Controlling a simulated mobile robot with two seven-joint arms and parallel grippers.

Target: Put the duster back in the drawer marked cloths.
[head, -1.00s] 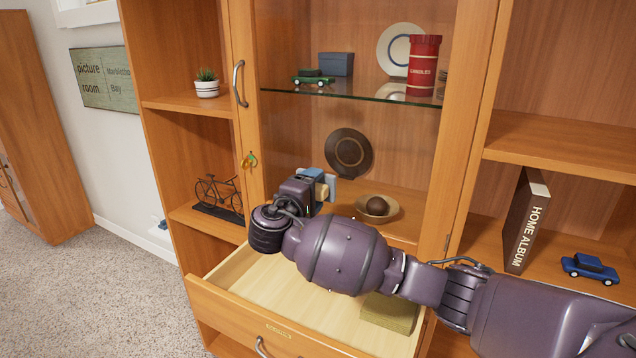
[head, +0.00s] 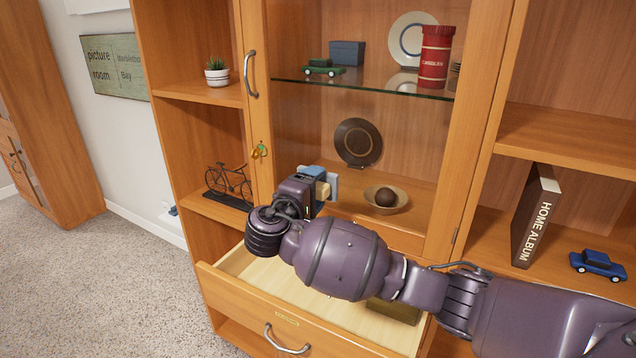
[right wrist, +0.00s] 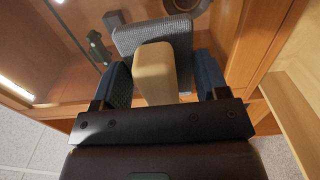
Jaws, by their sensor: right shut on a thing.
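The duster, a pale wooden block with a grey pad, is held in my right gripper (head: 314,185); its wooden part (head: 324,191) shows in the head view. In the right wrist view the duster (right wrist: 155,75) sits between the two blue finger pads of my right gripper (right wrist: 163,78), which is shut on it. The gripper is above the back left of an open drawer (head: 240,290), in front of the glass-fronted part of the cabinet. The drawer's small label plate (head: 287,319) is too small to read. My left gripper is not in view.
An olive-yellow block (head: 395,309) lies in the drawer's right part, partly hidden by my forearm. The drawer's left floor is bare. Behind the gripper are a bowl with a brown ball (head: 385,199) and a dark plate (head: 358,143). Keys (head: 260,151) hang at the door edge.

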